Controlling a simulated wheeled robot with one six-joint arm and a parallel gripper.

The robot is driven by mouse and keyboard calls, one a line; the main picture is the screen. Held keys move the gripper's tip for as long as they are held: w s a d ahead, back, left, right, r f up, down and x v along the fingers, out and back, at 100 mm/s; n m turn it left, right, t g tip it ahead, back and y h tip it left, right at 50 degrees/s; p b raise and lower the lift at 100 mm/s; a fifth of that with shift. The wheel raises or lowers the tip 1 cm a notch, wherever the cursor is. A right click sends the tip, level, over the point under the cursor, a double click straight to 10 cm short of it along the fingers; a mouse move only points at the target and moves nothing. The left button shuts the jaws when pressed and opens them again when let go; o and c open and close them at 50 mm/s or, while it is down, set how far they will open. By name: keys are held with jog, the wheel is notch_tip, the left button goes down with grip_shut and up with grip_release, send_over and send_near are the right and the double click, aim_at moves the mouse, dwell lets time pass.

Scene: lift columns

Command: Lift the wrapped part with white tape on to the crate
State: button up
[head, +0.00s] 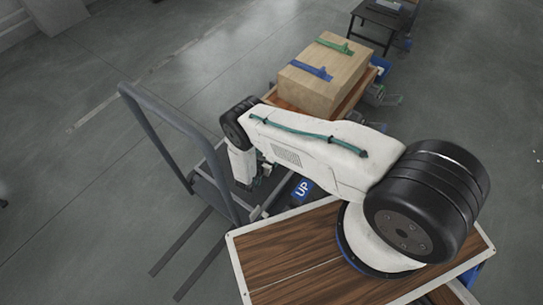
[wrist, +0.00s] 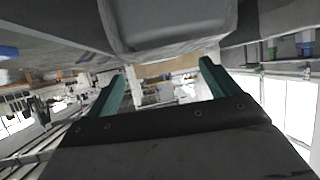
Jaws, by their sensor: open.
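My gripper (wrist: 163,68) is open, with its two green fingers spread and nothing visible held between them. In the head view it hangs at the far end of my arm, low over the trolley, and is small and dark there. A large tan box (head: 318,88), possibly the crate, stands behind my arm with a green strip and a blue strip on top. I cannot make out a wrapped part with white tape in either view. A smooth grey shape (wrist: 170,28) fills the top of the wrist view close by; I cannot tell what it is.
A grey trolley with a tall tube handle (head: 150,95) stands at the left, beside my gripper. A blue "UP" label (head: 303,190) shows beneath my arm. A dark table (head: 380,18) stands at the back. The grey floor at the left is open.

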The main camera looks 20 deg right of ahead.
jog(key=shift+x, duration=1.5)
jog(key=shift+f, duration=0.1)
jog(key=c, duration=1.6)
jog(key=shift+a, duration=0.1)
